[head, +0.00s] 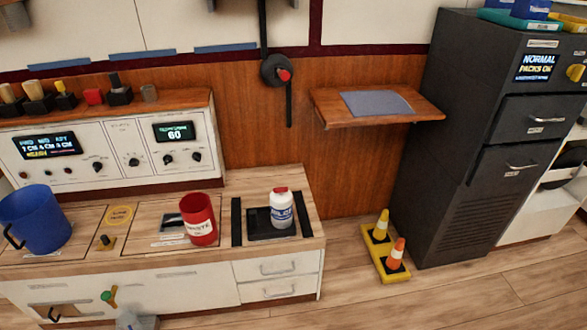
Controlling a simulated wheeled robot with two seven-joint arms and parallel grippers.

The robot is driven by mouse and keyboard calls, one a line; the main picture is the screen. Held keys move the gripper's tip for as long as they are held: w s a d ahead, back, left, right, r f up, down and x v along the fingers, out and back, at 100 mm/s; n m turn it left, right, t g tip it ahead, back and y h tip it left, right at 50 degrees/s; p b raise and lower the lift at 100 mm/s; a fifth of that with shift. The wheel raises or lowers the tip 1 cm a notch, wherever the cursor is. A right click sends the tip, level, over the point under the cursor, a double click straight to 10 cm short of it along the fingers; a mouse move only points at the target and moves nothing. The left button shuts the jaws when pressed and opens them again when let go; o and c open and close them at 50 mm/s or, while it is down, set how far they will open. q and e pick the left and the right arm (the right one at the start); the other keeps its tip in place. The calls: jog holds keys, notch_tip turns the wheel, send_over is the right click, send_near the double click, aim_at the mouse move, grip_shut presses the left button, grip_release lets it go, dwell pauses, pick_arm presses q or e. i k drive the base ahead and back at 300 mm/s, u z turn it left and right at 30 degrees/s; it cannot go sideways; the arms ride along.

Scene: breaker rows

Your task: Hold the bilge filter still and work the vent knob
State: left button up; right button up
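The bilge filter (282,212) is a white bottle with a blue label and a red top. It stands upright on a black pad between two dark strips on the right of the wooden counter. I cannot tell for certain which part is the vent knob; the red top (280,191) is the knob-like part on the filter. A small black knob on a brass plate (105,241) sits further left on the counter, near a round yellow label (119,216). Neither of my grippers can be made out in the head view, and nothing is touching the filter.
A red can (199,219) stands left of the filter, and a blue bucket (36,219) at the far left. An instrument panel (120,147) backs the counter. A wooden shelf (330,110) juts out at right. Yellow and orange cones (395,256) stand on the floor beside a dark cabinet (460,190).

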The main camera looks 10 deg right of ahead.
aim_at(280, 190)
jog(key=k, duration=0.2)
jog(key=z, duration=1.65)
jog(key=i, duration=1.4)
jog(key=u, duration=1.45)
